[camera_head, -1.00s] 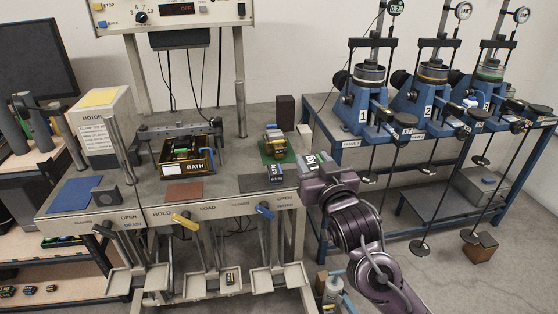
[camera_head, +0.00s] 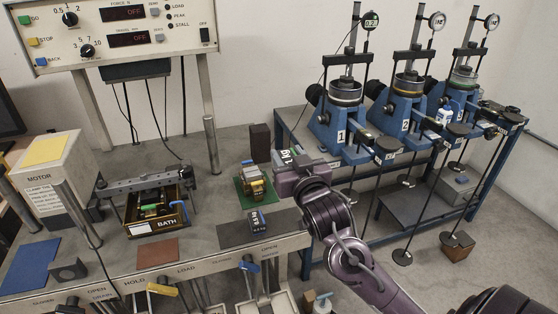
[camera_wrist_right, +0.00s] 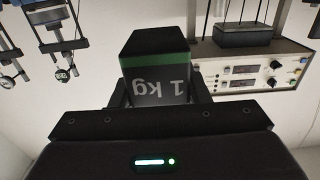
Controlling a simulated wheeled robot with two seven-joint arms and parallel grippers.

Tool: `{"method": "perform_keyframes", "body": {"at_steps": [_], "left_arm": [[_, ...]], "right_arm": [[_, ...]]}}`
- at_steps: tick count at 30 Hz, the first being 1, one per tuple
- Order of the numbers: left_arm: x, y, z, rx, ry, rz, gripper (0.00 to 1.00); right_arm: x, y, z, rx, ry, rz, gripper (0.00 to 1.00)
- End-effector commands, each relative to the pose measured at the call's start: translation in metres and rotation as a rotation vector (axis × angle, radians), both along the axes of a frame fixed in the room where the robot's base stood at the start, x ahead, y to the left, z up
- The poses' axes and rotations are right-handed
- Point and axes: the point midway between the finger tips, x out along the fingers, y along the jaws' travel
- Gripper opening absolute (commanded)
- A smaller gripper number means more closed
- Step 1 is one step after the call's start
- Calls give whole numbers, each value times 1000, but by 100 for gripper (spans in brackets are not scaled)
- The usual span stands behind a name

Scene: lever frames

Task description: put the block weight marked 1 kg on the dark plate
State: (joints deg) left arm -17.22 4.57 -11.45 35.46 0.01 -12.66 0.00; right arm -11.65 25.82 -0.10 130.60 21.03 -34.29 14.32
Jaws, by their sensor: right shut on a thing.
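My right gripper (camera_head: 285,168) is shut on the block weight marked 1 kg (camera_wrist_right: 158,75). In the right wrist view the block is dark, with a green band and white lettering that reads upside down, between the two fingers. In the head view only a small part of this block (camera_head: 286,156) shows past the gripper. The dark plate (camera_head: 232,236) lies flat on the bench near its front right edge. The gripper is up and to the right of the plate in the picture, apart from it. My left gripper is not in view.
A small dark block (camera_head: 258,219) stands on the plate's right part. Behind it are stacked weights (camera_head: 254,182) on a green plate (camera_head: 241,199). A tall dark block (camera_head: 260,143) and the BATH box (camera_head: 157,215) are nearby. Blue lever frames (camera_head: 340,130) stand to the right.

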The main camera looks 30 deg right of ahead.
Motion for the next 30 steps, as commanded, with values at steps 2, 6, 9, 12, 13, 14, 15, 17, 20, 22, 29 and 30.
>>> {"method": "perform_keyframes", "body": {"at_steps": [2,6,9,12,13,14,15,17,20,22,29,30], "left_arm": [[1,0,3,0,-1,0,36],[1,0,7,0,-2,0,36],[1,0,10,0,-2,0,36],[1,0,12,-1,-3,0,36],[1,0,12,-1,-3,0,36],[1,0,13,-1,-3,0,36],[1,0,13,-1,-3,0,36],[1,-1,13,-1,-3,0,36],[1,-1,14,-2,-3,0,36],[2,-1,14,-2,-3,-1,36],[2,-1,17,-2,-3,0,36],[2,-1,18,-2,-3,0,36]], "right_arm": [[-1,0,-17,-1,-2,-1,0],[-1,-1,-48,-1,-4,-1,0],[0,-1,-71,-2,-5,-1,0],[0,-1,-90,-2,-7,-1,0],[0,-1,-95,-2,-7,-1,0],[0,0,-99,-2,-8,0,0],[0,-1,-105,-1,-8,-1,0],[1,-1,-110,-2,-11,-2,0],[1,-1,-116,-2,-11,-2,0],[1,-1,-120,-2,-11,-1,0],[1,-1,-149,0,-9,-2,0],[1,0,-151,0,-10,-1,0]]}}
